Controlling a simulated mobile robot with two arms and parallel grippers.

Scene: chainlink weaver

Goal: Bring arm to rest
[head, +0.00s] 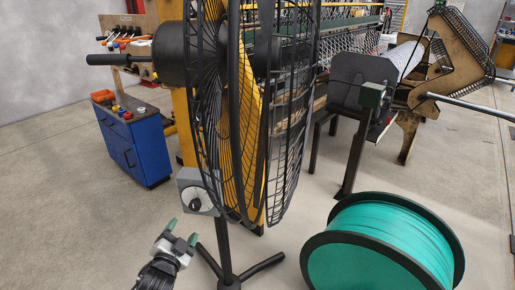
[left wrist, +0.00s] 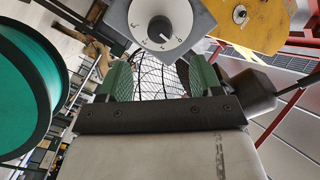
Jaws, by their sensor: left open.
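My left gripper (head: 182,232) is low in the head view, left of the fan's stand. Its two green-tipped fingers are apart with nothing between them. The left wrist view also shows the open gripper (left wrist: 161,78). Just beyond the fingertips is a grey control box (head: 193,191) with a round dial, on the stand of a large black fan (head: 240,110). The dial (left wrist: 158,22) shows at the top of the left wrist view, apart from the fingers. My right gripper is in neither view.
A green spool (head: 390,245) with black rims lies on the floor at the right. A blue cabinet (head: 135,145) stands at the left. The fan's legs (head: 262,268) spread on the floor near my left gripper. A machine (head: 365,75) stands behind. Floor at the left is clear.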

